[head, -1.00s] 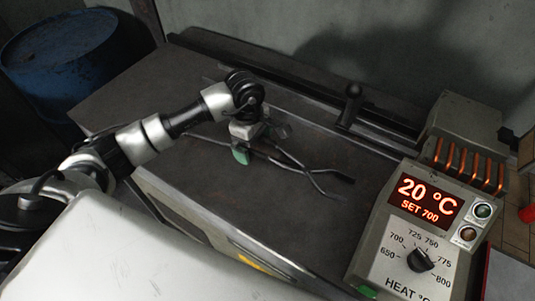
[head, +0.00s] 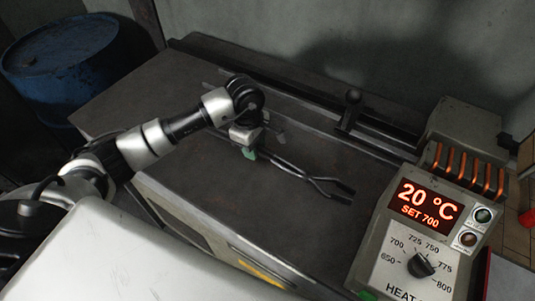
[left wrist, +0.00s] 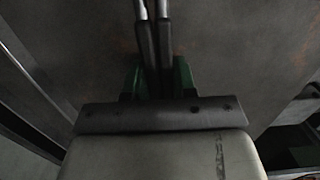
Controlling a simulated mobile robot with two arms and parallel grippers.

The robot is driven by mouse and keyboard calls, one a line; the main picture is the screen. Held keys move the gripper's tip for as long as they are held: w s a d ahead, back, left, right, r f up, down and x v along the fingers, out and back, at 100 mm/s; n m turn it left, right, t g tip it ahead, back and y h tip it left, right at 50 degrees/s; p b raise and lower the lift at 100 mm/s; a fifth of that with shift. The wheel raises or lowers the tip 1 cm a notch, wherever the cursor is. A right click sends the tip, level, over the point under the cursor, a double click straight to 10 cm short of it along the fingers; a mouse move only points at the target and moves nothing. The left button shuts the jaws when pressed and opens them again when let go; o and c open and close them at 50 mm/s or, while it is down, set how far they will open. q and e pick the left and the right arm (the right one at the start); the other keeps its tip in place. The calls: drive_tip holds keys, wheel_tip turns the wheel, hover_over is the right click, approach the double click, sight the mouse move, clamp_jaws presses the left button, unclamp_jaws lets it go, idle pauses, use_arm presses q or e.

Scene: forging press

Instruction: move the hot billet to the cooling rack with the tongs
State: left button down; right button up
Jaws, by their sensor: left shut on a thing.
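The dark metal tongs (head: 318,182) lie over the grey bench top, with their jaw ends pointing toward the lower right. My left gripper (head: 260,148) is shut on their handles, which lie close together. In the left wrist view the two handle rods (left wrist: 165,45) run side by side between the green fingertips of my left gripper (left wrist: 156,78). The tongs' jaws are slightly apart and hold nothing that I can see. I cannot tell whether the tongs touch the bench. No billet and no clear cooling rack show. My right gripper is not in view.
A heater box (head: 421,225) reading 20 °C, set 700, with copper coils (head: 468,172) stands right of the tongs. A rail with an upright knobbed lever (head: 352,108) runs along the bench's back. A blue drum (head: 60,65) stands at the left. The bench top (head: 205,180) is mostly clear.

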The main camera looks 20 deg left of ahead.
use_arm(q)
wheel_tip(320, 180, up, 2)
drive_tip(key=shift+w+r+p, duration=0.1)
drive_tip(key=shift+p, duration=0.55)
drive_tip(key=shift+r+p, duration=1.95)
drive_tip(key=shift+r, duration=2)
